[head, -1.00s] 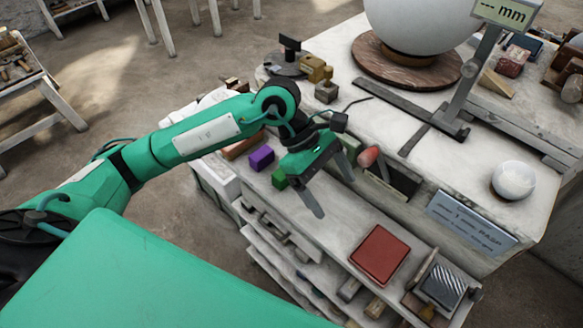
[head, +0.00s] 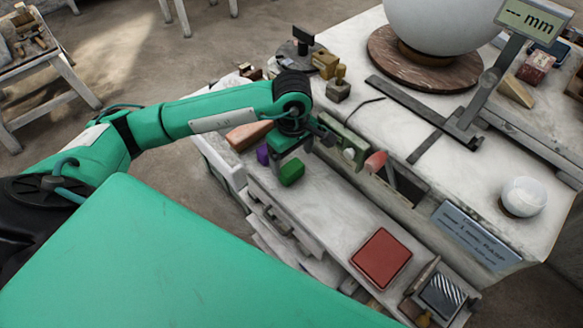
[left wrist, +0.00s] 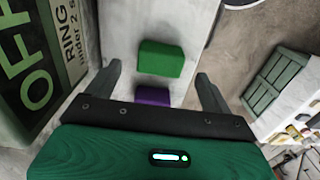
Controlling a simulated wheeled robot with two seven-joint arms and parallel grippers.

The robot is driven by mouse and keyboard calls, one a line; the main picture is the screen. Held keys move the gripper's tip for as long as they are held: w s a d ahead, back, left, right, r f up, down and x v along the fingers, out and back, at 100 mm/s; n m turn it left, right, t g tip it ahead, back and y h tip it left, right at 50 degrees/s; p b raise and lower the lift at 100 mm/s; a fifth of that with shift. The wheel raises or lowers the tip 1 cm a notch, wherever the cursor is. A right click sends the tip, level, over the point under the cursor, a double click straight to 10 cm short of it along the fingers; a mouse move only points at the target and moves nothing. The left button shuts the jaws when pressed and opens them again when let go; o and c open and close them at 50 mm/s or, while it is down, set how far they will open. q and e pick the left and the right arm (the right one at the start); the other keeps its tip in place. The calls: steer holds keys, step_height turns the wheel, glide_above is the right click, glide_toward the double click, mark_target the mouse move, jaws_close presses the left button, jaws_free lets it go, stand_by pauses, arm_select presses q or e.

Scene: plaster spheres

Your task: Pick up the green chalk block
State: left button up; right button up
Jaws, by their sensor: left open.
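The green chalk block (head: 291,172) lies on the lower white shelf, just below my left gripper (head: 283,160) in the head view. In the left wrist view the green block (left wrist: 160,58) is ahead of and between the two open fingers of the left gripper (left wrist: 157,82). It appears apart from both fingers. A purple block (left wrist: 152,96) lies close to it, partly hidden by the gripper body; in the head view the purple block (head: 263,154) shows beside the gripper. The left gripper is open and empty, pointing down. My right gripper is not in view.
A brown block (head: 247,135) lies behind the purple one. A red square pad (head: 381,258) lies farther along the shelf. The raised worktop (head: 430,150) with a red-tipped tool (head: 375,161) at its edge borders the shelf. The shelf between the green block and pad is clear.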

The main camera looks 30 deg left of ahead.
mark_target(291, 167)
arm_select(q)
steer(key=shift+f, duration=0.25)
steer(key=shift+f+p, duration=0.45)
step_height(291, 167, down, 3)
steer(key=shift+a+f+p, duration=0.1)
steer(key=shift+a+p, duration=0.05)
steer(key=shift+p, duration=0.8)
steer(key=shift+f, duration=0.65)
steer(key=c, duration=1.2)
